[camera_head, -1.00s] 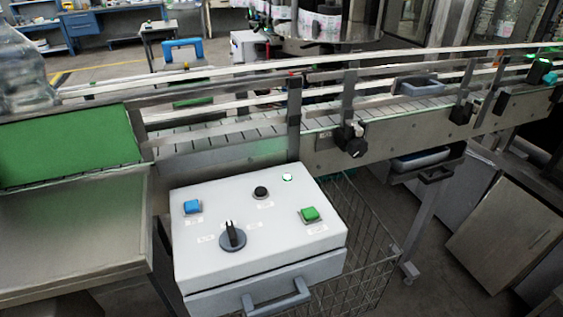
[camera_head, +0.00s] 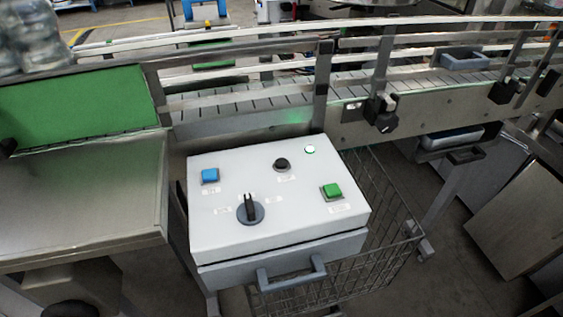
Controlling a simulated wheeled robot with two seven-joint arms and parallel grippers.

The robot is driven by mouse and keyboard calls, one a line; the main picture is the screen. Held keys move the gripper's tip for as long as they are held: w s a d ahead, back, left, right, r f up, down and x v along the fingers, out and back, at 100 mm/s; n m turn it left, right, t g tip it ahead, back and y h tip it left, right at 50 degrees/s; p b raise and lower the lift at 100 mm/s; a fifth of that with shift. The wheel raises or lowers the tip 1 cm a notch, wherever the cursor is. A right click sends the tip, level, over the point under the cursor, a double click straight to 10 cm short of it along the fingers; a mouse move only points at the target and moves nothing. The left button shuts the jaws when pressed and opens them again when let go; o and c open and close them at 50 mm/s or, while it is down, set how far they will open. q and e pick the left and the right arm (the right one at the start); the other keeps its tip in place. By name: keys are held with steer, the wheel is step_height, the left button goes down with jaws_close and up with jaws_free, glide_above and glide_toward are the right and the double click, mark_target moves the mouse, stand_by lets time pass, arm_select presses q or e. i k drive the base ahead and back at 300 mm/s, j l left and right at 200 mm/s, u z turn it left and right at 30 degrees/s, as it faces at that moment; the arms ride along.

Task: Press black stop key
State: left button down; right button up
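The black stop key (camera_head: 282,164) is a small round black button on the sloped top of a light grey control box (camera_head: 225,240). It sits near the back middle of the panel, with a small label in front of it. A blue key (camera_head: 210,175) is to its left. A green key (camera_head: 332,191) is to its right and nearer. A black rotary switch (camera_head: 250,208) is in front. A lit white-green lamp (camera_head: 310,149) is behind and to the right. Nothing covers the stop key. I recognise neither gripper in the view.
A conveyor with metal rails (camera_head: 230,127) runs behind the box. A steel tray (camera_head: 80,200) with a green panel (camera_head: 75,110) is on the left. A wire basket (camera_head: 385,215) and a front handle (camera_head: 292,274) adjoin the box. Dark shapes at the left and bottom-left edges are unclear.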

mark_target(280, 163)
steer(key=k+l, duration=0.1)
steer(key=l, duration=0.9)
steer(key=k+l, duration=0.15)
steer(key=l, duration=0.35)
steer(key=k+l, duration=0.1)
steer(key=l, duration=0.4)
